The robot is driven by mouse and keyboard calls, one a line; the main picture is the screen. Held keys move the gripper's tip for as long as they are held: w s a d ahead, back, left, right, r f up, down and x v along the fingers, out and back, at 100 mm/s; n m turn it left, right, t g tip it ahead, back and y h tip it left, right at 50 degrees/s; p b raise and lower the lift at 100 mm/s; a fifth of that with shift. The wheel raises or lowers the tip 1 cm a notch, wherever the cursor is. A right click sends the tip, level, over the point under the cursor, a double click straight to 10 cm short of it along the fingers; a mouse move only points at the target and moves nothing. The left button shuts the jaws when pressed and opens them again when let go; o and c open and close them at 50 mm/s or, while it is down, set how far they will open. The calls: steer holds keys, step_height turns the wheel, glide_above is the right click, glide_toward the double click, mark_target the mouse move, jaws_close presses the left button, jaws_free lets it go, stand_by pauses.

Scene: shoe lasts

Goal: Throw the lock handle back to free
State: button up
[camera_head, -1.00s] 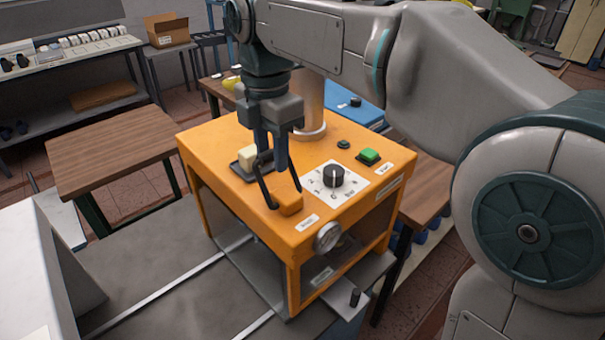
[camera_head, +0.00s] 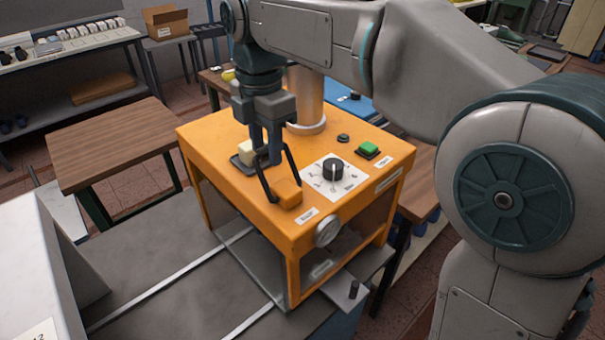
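An orange machine box (camera_head: 225,150) carries the controls on its top. Near its front edge is an orange block (camera_head: 287,194) with slim black bars rising on either side of it. These look like the lock handle, but I cannot tell for sure. My gripper (camera_head: 271,160) points down just behind the block, between or against the bars. The fingers overlap the bars, so contact and finger opening are unclear. A cream rocker or block (camera_head: 249,151) on a dark plate sits left of the fingers, partly hidden by them.
Right of the block are a black dial (camera_head: 333,168) on a white plate and a green button (camera_head: 367,149). A round gauge or knob (camera_head: 327,231) is on the front. A metal column (camera_head: 306,95) rises behind. A wooden table (camera_head: 115,145) stands left.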

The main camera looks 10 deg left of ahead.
steer(key=shift+s+d, duration=0.1)
steer(key=shift+s+d, duration=0.2)
step_height(320, 180, up, 7)
steer(key=p, duration=0.6)
steer(key=shift+r+p, duration=0.1)
steer(key=shift+p, duration=0.25)
steer(key=shift+c, duration=0.2)
stand_by(0.6)
